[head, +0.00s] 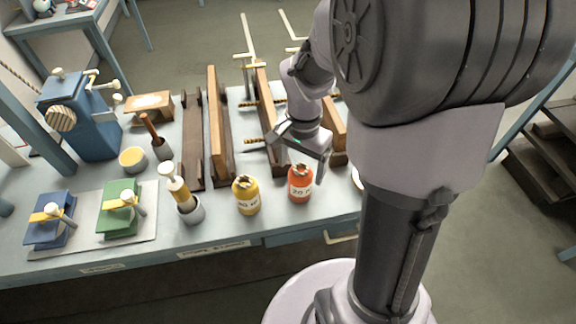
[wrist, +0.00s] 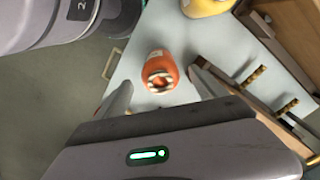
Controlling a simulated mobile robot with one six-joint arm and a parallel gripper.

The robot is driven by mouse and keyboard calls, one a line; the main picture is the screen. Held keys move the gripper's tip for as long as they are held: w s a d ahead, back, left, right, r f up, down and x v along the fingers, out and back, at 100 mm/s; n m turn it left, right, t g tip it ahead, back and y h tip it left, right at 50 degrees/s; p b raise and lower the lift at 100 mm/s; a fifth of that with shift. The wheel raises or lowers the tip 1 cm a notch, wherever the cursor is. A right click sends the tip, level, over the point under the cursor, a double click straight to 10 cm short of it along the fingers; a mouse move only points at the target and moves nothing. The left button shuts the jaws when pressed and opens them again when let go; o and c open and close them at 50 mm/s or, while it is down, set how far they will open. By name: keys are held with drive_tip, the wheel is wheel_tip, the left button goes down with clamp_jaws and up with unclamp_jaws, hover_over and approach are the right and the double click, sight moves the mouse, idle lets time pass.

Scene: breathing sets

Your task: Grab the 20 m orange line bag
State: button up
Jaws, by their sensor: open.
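The orange line bag (head: 300,186), labelled with a 20, stands upright on the blue-grey bench near its front edge, at the right of the row. In the wrist view the orange bag (wrist: 160,72) shows from above with a striped ring of rope on its top, beyond and between my fingers. My gripper (wrist: 160,90) is open and empty, with a gap between it and the bag. In the head view my gripper (head: 285,147) hangs just behind and above the bag. A yellow line bag (head: 246,196) stands to its left; it also shows in the wrist view (wrist: 207,5).
Wooden racks (head: 219,135) stand behind the bags. Blue and green blocks (head: 121,210) lie on a pale mat. The bench's front edge (head: 215,252) is close to the bags.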

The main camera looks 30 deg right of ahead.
sight(300, 172)
wheel_tip(300, 172, down, 3)
drive_tip(key=shift+a+f+b, duration=0.1)
drive_tip(key=shift+b, duration=0.3)
wheel_tip(300, 172, down, 6)
drive_tip(key=b, duration=0.2)
drive_tip(key=shift+r+b, duration=0.25)
drive_tip(key=shift+b, duration=0.15)
drive_tip(key=shift+r, duration=0.15)
drive_tip(key=shift+c, duration=0.7)
clamp_jaws()
